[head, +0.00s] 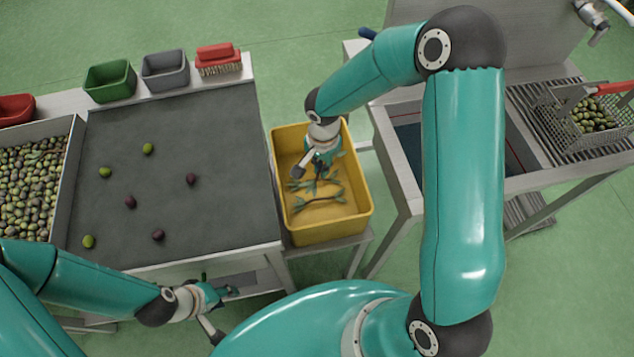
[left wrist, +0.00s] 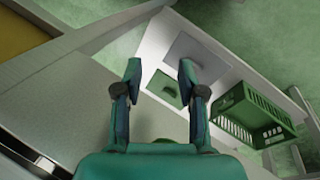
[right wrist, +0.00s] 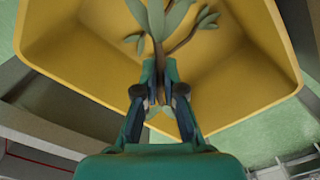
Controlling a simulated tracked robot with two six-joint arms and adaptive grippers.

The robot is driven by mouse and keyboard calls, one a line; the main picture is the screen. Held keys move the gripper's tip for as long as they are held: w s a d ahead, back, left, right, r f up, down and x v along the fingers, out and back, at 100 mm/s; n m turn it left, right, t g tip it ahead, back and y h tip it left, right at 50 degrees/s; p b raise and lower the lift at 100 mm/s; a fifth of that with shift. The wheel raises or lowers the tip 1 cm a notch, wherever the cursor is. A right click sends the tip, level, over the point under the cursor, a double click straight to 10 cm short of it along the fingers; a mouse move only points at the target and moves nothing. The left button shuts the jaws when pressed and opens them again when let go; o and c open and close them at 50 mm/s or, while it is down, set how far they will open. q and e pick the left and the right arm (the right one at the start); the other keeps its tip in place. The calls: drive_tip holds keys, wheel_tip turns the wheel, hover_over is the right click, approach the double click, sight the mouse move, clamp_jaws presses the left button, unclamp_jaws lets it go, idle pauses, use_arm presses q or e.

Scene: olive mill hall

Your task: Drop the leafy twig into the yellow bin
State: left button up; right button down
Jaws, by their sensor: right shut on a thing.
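The yellow bin (head: 330,234) stands to the right of the grey sorting table. My right gripper (head: 310,168) points down into the bin's opening. In the right wrist view its fingers (right wrist: 163,100) are shut on the stem of a leafy twig (right wrist: 157,25), over the yellow bin (right wrist: 80,55). Another twig (right wrist: 190,38) shows behind it; in the head view a twig (head: 318,200) lies on the bin's floor. My left gripper (head: 222,310) is below the table's front edge; in the left wrist view (left wrist: 160,75) it is open and empty.
The sorting table (head: 200,130) carries several scattered olives. A green tub (head: 110,80), a grey tub (head: 166,69) and a red brush (head: 218,60) line its back. A sink and wire basket (head: 590,115) stand right. A green crate (left wrist: 252,115) is near my left gripper.

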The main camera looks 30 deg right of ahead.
drive_tip(key=c, duration=1.2)
unclamp_jaws()
wheel_tip(320, 180, up, 12)
drive_tip(key=shift+f, duration=0.1)
